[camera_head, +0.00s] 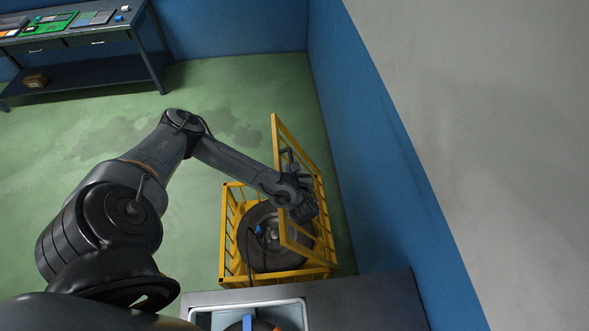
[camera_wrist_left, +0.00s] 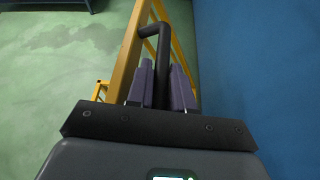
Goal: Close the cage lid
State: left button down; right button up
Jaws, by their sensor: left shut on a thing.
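The yellow cage (camera_head: 228,235) stands on the floor beside the blue wall, with a dark wheel (camera_head: 262,250) inside it. Its yellow-framed lid (camera_head: 276,135) is raised, standing steeply on the cage's right side. In the left wrist view the lid frame (camera_wrist_left: 130,50) runs up beside a black bent handle (camera_wrist_left: 158,50). My left gripper (camera_head: 312,208) is at the lid; its purple fingers, also in the left wrist view (camera_wrist_left: 163,82), are shut on the black handle. My arm hides part of the lid and cage. My right gripper is not in view.
A blue wall (camera_head: 345,150) is close on the right of the cage. A dark counter (camera_head: 365,303) with a light tray (camera_head: 200,318) lies in front of the cage. A workbench (camera_head: 75,35) stands at the back left. Green floor left of the cage is open.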

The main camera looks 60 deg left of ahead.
pick_arm(q)
jog(key=c, duration=1.4)
grip_release()
